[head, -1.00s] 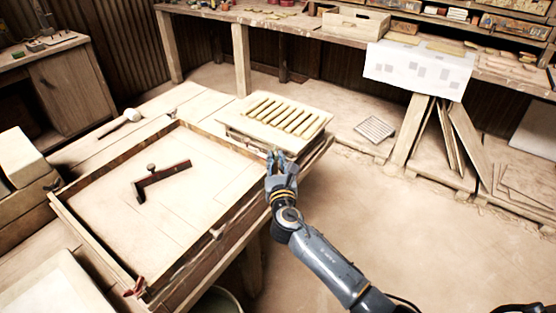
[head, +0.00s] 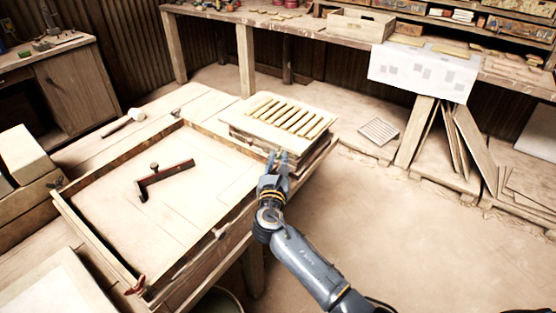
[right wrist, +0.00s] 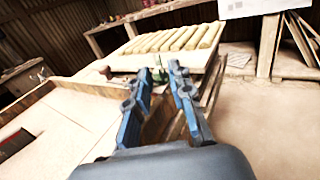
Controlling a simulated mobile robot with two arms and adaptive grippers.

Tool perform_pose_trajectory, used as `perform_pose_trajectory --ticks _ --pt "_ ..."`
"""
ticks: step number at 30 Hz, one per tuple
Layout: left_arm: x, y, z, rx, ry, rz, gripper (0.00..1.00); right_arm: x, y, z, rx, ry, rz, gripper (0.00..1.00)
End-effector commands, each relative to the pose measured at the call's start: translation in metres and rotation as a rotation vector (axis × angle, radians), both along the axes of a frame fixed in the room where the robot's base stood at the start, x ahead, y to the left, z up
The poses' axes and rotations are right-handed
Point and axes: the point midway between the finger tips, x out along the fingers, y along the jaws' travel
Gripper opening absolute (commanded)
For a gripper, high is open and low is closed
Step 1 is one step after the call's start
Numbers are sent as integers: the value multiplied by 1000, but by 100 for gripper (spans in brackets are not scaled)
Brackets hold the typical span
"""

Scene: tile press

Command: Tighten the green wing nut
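A small green piece, likely the green wing nut (right wrist: 157,72), shows in the right wrist view, at the edge of the wooden frame (right wrist: 48,92) near the tile stack. It lies between and beyond my fingertips, and I cannot tell if they touch it. My right gripper (head: 278,160) is at the frame's far right corner, beside the stack. In the right wrist view its two blue fingers (right wrist: 160,72) are apart, with nothing clearly held. In the head view the gripper hides the green nut. My left gripper is not in view.
A slatted tile stack (head: 288,116) stands just behind the gripper. A red wing nut (head: 136,286) is at the frame's near corner. A dark angled tool (head: 165,176) lies inside the frame, and a mallet (head: 125,122) lies beyond it.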

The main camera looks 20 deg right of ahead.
Motion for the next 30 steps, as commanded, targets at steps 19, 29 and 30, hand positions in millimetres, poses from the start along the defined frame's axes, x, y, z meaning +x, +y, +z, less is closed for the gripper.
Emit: perform_pose_trajectory --ticks 19,29,30 --pt "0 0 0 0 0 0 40 -35 15 -1 3 1 2 40" --pt "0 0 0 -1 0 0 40 -95 39 -1 1 2 1 40" --pt "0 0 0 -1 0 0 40 -100 41 -1 0 1 1 40"
